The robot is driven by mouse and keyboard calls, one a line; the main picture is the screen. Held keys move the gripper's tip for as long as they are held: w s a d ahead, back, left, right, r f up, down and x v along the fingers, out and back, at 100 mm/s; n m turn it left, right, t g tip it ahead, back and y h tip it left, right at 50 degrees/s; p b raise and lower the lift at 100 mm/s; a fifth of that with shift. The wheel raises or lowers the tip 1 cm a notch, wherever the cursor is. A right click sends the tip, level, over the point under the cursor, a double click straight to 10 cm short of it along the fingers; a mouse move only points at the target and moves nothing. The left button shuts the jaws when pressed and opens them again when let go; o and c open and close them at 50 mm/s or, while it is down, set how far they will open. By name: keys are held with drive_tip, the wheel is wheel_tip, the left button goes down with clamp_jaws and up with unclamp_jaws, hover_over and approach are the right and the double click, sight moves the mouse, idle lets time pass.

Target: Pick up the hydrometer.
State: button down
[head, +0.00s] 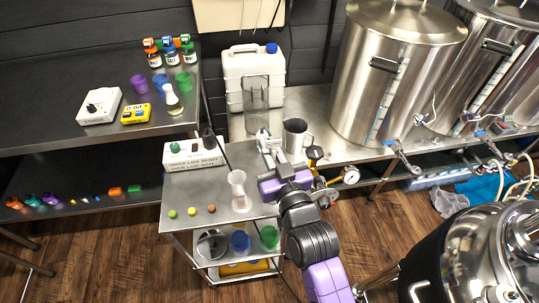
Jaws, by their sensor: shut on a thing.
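My gripper (268,141) is over the back right part of the steel cart, beside the grey metal mug (294,135). Its jaws are shut on a slim thing that I take to be the hydrometer. That thing is almost wholly hidden by the fingers and too small to make out clearly. A clear cylinder with a wide foot (238,187) stands upright on the cart, left of my purple-banded wrist. A tall clear vessel (256,93) stands behind the gripper.
A labelled box (193,154) and small coloured balls (191,211) are on the cart. A white jerrycan (252,68) stands behind. Steel kettles (396,60) with valves line the right bench. A dark, round-bodied vessel (470,255) is at lower right. The left bench's front is mostly clear.

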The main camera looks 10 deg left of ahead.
wheel_tip(320, 180, up, 16)
drive_tip(key=shift+f, duration=0.2)
